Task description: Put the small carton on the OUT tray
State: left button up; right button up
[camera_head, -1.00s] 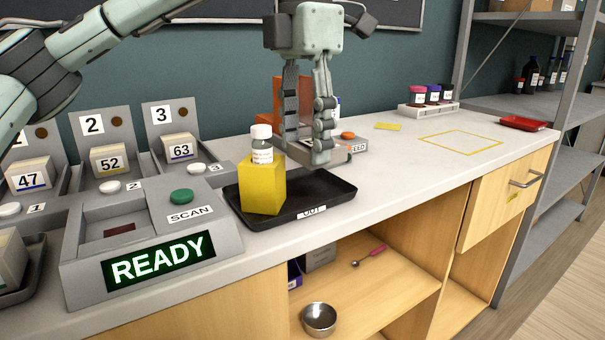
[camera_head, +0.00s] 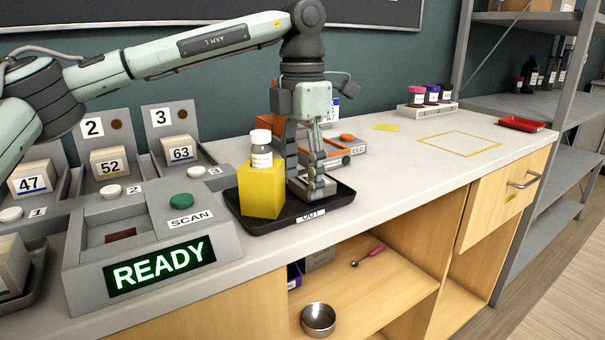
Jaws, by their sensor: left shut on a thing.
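My left gripper (camera_head: 312,187) is low over the right part of the black OUT tray (camera_head: 338,200), fingers pointing down. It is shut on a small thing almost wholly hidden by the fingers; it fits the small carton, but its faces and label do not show. I cannot tell whether it touches the tray floor. My right gripper is not in view.
Labelled cartons 47 (camera_head: 31,180), 52 (camera_head: 110,161) and 63 (camera_head: 180,149) sit in slots at left. A scanner (camera_head: 150,235) reading READY is beside the tray. Orange things (camera_head: 325,150) stand behind the gripper. The counter to the right is mostly clear, with a yellow outline (camera_head: 455,143).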

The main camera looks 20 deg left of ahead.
aim_at(303, 183)
pick_arm(q)
jog(key=shift+f, duration=0.15)
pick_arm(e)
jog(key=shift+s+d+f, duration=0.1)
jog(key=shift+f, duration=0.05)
pick_arm(q)
jog(key=o, duration=1.1)
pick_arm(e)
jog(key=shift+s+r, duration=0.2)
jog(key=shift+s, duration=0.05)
pick_arm(q)
jog(key=shift+r, duration=0.3)
notch_tip(303, 183, up, 12)
jog(key=shift+f+p, duration=0.15)
jog(key=shift+p, duration=0.15)
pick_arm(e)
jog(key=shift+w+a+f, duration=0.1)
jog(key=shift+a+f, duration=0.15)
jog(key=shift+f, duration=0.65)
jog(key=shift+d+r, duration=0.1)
